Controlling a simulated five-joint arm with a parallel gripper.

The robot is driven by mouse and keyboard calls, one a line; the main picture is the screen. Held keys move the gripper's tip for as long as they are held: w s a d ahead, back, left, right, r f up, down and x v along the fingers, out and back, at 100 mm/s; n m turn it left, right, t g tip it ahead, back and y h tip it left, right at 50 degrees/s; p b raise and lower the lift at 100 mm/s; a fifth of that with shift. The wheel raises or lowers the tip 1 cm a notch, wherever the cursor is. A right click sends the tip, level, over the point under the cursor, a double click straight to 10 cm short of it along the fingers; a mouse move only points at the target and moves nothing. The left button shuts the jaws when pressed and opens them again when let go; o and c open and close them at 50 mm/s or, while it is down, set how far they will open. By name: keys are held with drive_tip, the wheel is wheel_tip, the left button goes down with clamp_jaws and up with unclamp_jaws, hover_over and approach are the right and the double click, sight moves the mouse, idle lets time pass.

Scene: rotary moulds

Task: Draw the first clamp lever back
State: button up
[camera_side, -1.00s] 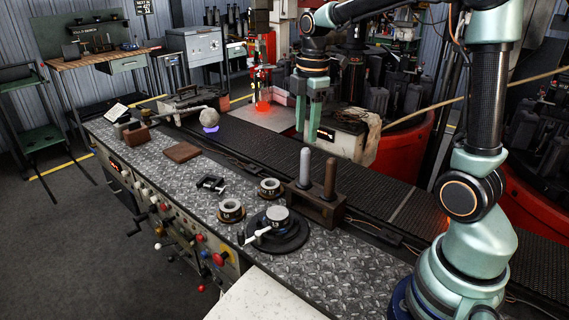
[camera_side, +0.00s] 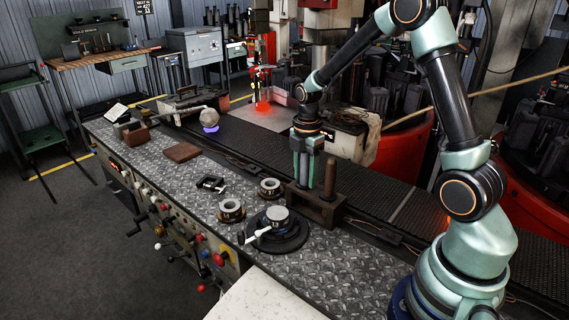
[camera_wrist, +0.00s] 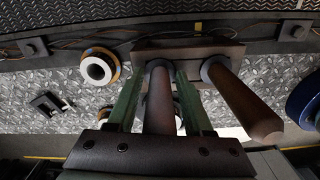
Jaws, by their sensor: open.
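The clamp lever with a pale handle (camera_side: 257,234) lies across the left side of a round mould (camera_side: 277,214) on a black turntable (camera_side: 290,238) at the front of the bench. My gripper (camera_side: 304,184) is behind and right of that mould, pointing down at a wooden block (camera_side: 325,211). Its open fingers straddle one upright peg (camera_wrist: 158,100) of the block, one finger on each side. In the side view the fingers mostly hide this peg. The second peg (camera_side: 330,178) stands free to the right. I cannot make out the lever in the wrist view.
Two numbered ring moulds (camera_side: 270,188) (camera_side: 231,210) and a small black clamp (camera_side: 211,184) lie left of the block. A brown slab (camera_side: 182,152) lies farther left. A conveyor belt (camera_side: 375,193) runs behind. The plate between slab and rings has free room.

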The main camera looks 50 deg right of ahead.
wheel_tip(320, 180, up, 18)
idle(0.6)
drive_tip(key=shift+a, duration=0.1)
drive_tip(key=m, duration=1)
approach(240, 232)
wheel_tip(240, 232, down, 10)
drive_tip(key=shift+f, duration=0.25)
clamp_jaws()
